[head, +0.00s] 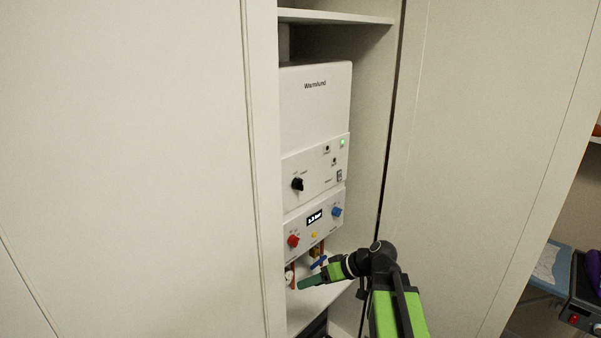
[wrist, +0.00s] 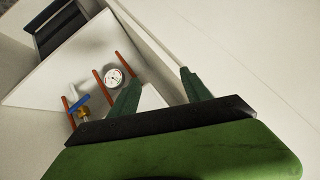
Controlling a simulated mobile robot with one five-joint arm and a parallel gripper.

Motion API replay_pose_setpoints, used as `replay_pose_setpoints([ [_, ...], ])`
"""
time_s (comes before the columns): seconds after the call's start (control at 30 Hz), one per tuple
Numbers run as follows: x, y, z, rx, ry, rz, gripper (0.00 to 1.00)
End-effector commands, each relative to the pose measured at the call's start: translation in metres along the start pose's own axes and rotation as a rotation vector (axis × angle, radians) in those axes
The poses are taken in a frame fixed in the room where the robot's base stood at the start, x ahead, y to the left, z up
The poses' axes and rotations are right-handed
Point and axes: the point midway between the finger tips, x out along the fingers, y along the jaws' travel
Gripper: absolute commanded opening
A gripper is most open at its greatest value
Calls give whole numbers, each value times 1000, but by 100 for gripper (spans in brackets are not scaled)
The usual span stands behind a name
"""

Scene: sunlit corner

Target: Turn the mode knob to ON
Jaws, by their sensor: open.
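The white boiler unit (head: 316,105) stands inside a narrow cupboard in the head view. A black knob (head: 297,184) sits on its middle panel, with print around it too small to read, so I cannot tell its setting. A red knob (head: 293,240) and a blue knob (head: 336,211) sit on the lower panel. My gripper (head: 304,284) is below the panels, near the pipes and apart from the black knob. In the wrist view my gripper (wrist: 160,88) has its two green fingers spread with nothing between them. No knob shows in the wrist view.
Copper pipes (wrist: 104,92), a round gauge (wrist: 114,77) and a blue valve handle (wrist: 79,103) are close to my fingers. The cupboard side walls and a shelf (head: 335,17) above hem in the unit. A bench with objects (head: 546,267) is at far right.

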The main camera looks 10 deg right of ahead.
Motion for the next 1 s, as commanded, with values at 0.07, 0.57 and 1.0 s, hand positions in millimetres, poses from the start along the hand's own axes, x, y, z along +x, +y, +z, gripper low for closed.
replay_pose_setpoints([
  [0.07, -66, -1, -67, -102, 248, -54, 56],
  [0.57, -198, 21, -162, -322, 779, 0, 56],
  [1.0, -125, 10, -232, -321, 776, -2, 56],
])
